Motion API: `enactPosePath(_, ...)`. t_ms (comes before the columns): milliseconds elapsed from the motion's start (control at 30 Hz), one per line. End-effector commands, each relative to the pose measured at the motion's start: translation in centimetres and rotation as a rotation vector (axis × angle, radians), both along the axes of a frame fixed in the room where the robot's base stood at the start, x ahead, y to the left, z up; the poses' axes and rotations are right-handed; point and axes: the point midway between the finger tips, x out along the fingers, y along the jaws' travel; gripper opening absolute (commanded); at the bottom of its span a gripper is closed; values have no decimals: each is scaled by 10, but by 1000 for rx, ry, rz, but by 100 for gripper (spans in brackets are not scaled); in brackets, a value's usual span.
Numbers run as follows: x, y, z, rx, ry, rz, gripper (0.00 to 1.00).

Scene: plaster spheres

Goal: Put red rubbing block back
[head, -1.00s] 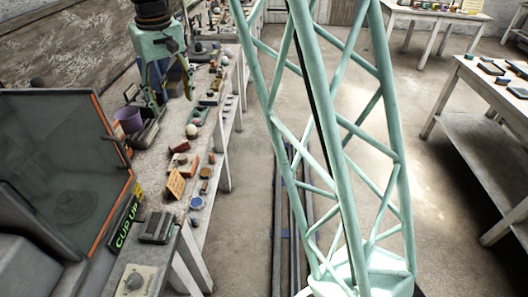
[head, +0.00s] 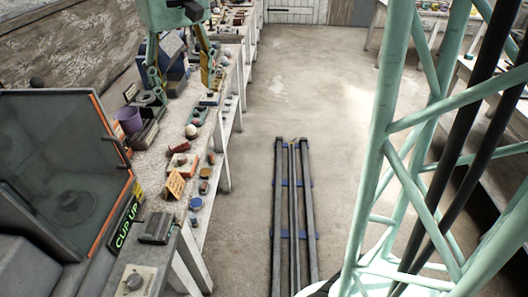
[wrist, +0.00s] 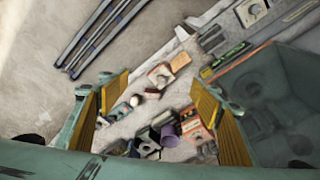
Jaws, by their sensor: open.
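In the head view a dark red block (head: 181,147) lies on the long workbench (head: 166,208), close to several orange and red pieces. I cannot tell for sure which of these is the rubbing block. My gripper (head: 180,97) hangs over the bench beyond these pieces, fingers spread wide, with nothing visible between them. In the wrist view its two yellow-padded fingers (wrist: 160,112) stand apart on either side of the bench clutter. A small red piece (wrist: 154,93) shows below, between them. No hold for the block can be made out.
A purple cup (head: 130,119) stands at the bench's left side, behind a dark glass-fronted cabinet (head: 62,165). An orange sign (head: 174,184) and a white ball (head: 191,131) are on the bench. Floor rails (head: 294,215) run to the right; the floor around them is clear.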

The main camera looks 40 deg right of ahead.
Motion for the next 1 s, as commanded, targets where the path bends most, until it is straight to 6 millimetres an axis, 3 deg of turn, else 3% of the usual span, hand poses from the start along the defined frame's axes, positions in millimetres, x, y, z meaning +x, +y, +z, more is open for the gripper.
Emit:
enactPosePath(400,-82,0,31,3,-47,-13,59)
enactPosePath(1000,-196,-1,43,6,-102,-32,59)
